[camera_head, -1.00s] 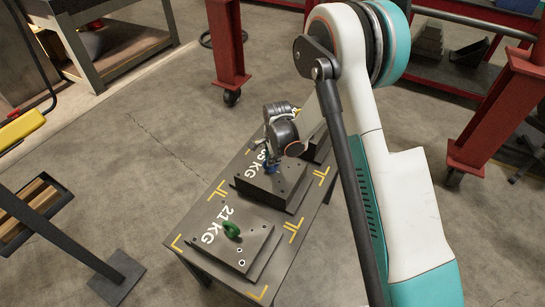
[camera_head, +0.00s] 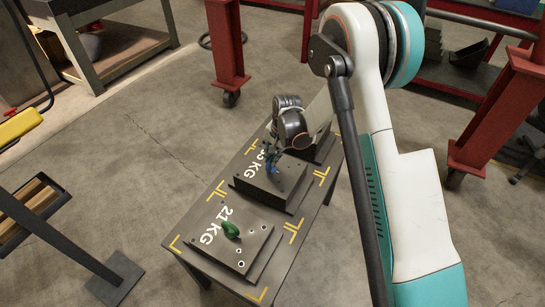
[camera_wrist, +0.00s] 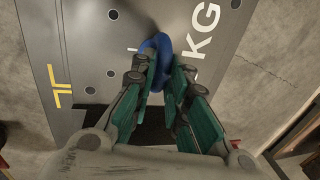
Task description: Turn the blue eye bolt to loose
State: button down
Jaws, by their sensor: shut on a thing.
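The blue eye bolt (camera_head: 273,165) stands on the middle dark mould base (camera_head: 260,184) on the table. In the wrist view the blue eye bolt (camera_wrist: 158,45) shows its ring between the two teal-padded fingers of my gripper (camera_wrist: 168,80). My gripper is shut on the ring, coming from above in the head view. The fingers hide part of the ring, and its foot is hard to make out.
A nearer mould base (camera_head: 240,246) bears a green eye bolt (camera_head: 231,230) and the marking 21 KG. A third base (camera_head: 318,148) lies behind, partly hidden by my arm. Red frames (camera_head: 226,50) stand beyond the table (camera_head: 186,240), with open floor to the left.

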jog(key=n, duration=0.4)
jog(key=shift+w+n+g, duration=0.1)
jog(key=shift+n+g, duration=0.3)
jog(key=shift+n, duration=0.3)
jog(key=c, duration=1.6)
grip_release()
jog(key=shift+o, duration=0.2)
notch_tip(320, 180, up, 12)
jog(key=d, duration=0.2)
jog(key=shift+d+f, duration=0.15)
jog(key=shift+s, duration=0.2)
